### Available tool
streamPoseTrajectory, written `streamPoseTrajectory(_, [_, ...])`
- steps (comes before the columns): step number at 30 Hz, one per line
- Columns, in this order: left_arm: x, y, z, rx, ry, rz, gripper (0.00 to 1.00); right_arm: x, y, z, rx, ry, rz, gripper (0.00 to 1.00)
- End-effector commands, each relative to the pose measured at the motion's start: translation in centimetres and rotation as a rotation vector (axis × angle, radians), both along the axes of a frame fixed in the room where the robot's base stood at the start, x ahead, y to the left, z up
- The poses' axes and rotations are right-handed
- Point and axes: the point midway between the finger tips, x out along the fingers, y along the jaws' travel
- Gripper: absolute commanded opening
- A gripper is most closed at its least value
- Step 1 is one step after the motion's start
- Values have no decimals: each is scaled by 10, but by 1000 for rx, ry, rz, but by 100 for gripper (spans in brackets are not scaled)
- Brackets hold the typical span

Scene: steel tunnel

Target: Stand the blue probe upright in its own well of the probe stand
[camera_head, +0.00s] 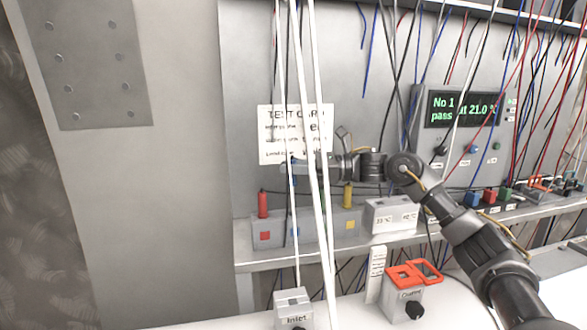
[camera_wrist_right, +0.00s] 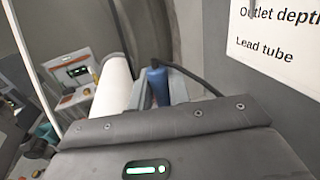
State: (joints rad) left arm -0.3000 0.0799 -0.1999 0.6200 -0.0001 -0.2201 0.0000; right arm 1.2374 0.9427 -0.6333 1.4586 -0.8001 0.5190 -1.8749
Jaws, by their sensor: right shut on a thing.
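The blue probe (camera_wrist_right: 157,82) shows in the right wrist view between the two grey fingers of my right gripper, with a dark cable running from it. In the head view my right gripper (camera_head: 298,168) is shut on it, held above the probe stand (camera_head: 252,233) in front of the test card. White tubes cross this spot, so the probe's lower end and its tilt are hard to tell. The stand sits on the shelf. A red probe (camera_head: 263,204) and a yellow probe (camera_head: 348,196) stand upright in it. Its middle wells are partly hidden by the tubes. My left gripper is not in view.
White hanging tubes (camera_head: 323,130) pass close to my right gripper. A white box (camera_head: 391,215) stands right of the stand. Below are the inlet box (camera_head: 293,305) and a box with a red frame (camera_head: 405,296). Many wires hang at the back right.

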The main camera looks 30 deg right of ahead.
Motion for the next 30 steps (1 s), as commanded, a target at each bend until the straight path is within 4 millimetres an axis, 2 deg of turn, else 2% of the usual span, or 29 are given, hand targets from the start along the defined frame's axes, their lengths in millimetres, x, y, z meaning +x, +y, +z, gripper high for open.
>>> streamPoseTrajectory(27, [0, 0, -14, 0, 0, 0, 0, 0, 0, -17, -1, 0, 0, 0])
streamPoseTrajectory(28, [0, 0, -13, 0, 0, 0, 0, 0, 0, -17, -1, 0, 0, 20])
streamPoseTrajectory(30, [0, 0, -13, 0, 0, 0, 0, 0, 0, -17, -1, 2, 0, 29])
